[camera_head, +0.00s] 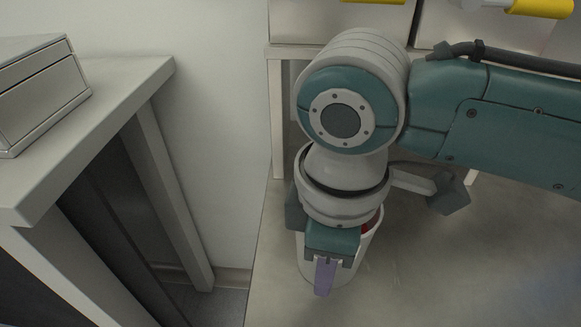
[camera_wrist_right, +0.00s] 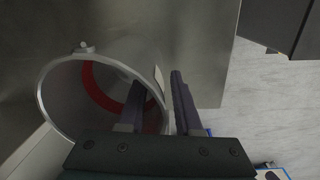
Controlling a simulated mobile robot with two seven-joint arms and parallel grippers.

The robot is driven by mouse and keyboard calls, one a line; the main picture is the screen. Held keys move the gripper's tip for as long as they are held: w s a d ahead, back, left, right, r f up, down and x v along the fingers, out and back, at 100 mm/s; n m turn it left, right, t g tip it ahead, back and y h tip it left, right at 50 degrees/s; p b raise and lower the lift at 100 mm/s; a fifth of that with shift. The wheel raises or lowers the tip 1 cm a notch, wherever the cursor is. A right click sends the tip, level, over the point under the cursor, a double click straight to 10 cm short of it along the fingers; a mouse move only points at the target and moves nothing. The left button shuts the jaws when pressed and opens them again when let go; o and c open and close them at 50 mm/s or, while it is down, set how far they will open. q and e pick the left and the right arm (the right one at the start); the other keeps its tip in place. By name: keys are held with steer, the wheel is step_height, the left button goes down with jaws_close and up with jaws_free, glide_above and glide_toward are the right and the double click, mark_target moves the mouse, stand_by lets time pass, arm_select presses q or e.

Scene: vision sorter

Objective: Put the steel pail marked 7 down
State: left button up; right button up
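The steel pail (camera_head: 365,250) is at the left part of the grey worktop, below my right wrist, and looks to be resting on it. Its open mouth and a red band inside show in the right wrist view (camera_wrist_right: 62,90). A pale label is on its outer wall; no number is readable. My right gripper (camera_wrist_right: 158,90) straddles the pail's rim, one finger inside and one outside. The fingers stand apart, with a gap between the wall and the outer finger. In the head view one finger (camera_head: 325,276) shows in front of the pail. My left gripper is out of view.
The worktop (camera_head: 440,275) is clear to the right of the pail. A separate table (camera_head: 120,90) with a grey box (camera_head: 45,85) stands at the left, across a gap. Bins with yellow parts (camera_head: 540,8) are at the back.

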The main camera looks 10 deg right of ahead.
step_height(320, 180, up, 11)
steer(key=p, duration=0.3)
steer(key=s+a+f+m+t+y, duration=0.1)
steer(key=s+a+f+m+y, duration=0.25)
steer(key=s, duration=0.25)
steer(key=s+d+m+t+h, duration=0.1)
steer(key=s+d+m, duration=0.2)
steer(key=d, duration=0.3)
steer(key=s+d+f+m+t+h, duration=0.1)
steer(key=s+d+m+h, duration=0.1)
steer(key=s+d+m, duration=0.2)
steer(key=d, duration=0.2)
steer(key=shift+s+d, duration=0.3)
steer(key=shift+d, duration=0.05)
